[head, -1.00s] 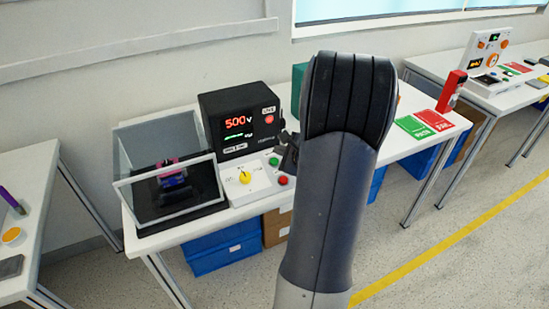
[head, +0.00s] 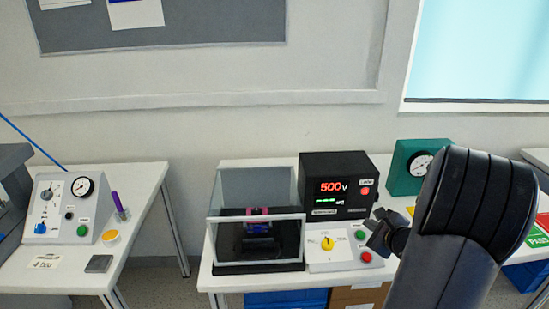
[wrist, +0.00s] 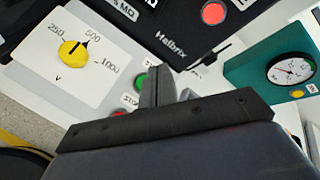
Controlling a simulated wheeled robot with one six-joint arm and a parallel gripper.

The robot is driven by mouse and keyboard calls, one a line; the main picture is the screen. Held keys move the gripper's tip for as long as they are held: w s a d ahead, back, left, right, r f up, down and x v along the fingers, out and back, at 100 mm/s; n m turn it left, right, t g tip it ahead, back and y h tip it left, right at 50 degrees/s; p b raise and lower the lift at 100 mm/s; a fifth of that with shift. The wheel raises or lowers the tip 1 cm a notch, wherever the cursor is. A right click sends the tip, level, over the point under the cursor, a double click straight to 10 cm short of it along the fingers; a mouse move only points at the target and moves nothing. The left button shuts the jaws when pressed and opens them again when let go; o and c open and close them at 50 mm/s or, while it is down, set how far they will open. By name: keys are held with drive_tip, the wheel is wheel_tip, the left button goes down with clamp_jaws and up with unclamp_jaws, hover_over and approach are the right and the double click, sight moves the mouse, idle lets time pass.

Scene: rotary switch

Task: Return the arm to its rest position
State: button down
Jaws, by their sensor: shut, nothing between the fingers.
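My gripper (head: 380,236) is shut and empty, at the right of the switch panel (head: 312,262) in the head view. In the wrist view my gripper's fingers (wrist: 162,88) are together, over the panel's edge near the green button (wrist: 141,82). The yellow rotary knob (head: 327,243) stands apart from the fingers; in the wrist view the knob (wrist: 73,52) has its mark toward 500. The black tester (head: 340,184) shows a red 500 V. My dark arm link fills the right foreground and hides part of the bench.
A clear-walled box (head: 256,220) with a device inside stands left of the panel. A green gauge box (head: 414,166) is behind my gripper. A red button (head: 366,257) is close below the fingers. Another bench (head: 139,190) with a gauge panel stands left, across a gap.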

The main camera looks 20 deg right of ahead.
drive_tip(key=shift+w+f+p, duration=0.1)
drive_tip(key=shift+f+p, duration=0.05)
drive_tip(key=shift+p, duration=1.4)
drive_tip(key=shift+f+p, duration=0.15)
drive_tip(key=shift+p, duration=0.25)
drive_tip(key=r+p, duration=0.1)
drive_tip(key=s+r+p, duration=0.1)
drive_tip(key=r, duration=0.1)
drive_tip(key=r+p, duration=0.1)
drive_tip(key=r, duration=0.1)
drive_tip(key=shift+s+a+r, duration=0.15)
drive_tip(key=shift+s+a, duration=0.05)
drive_tip(key=shift+s, duration=0.15)
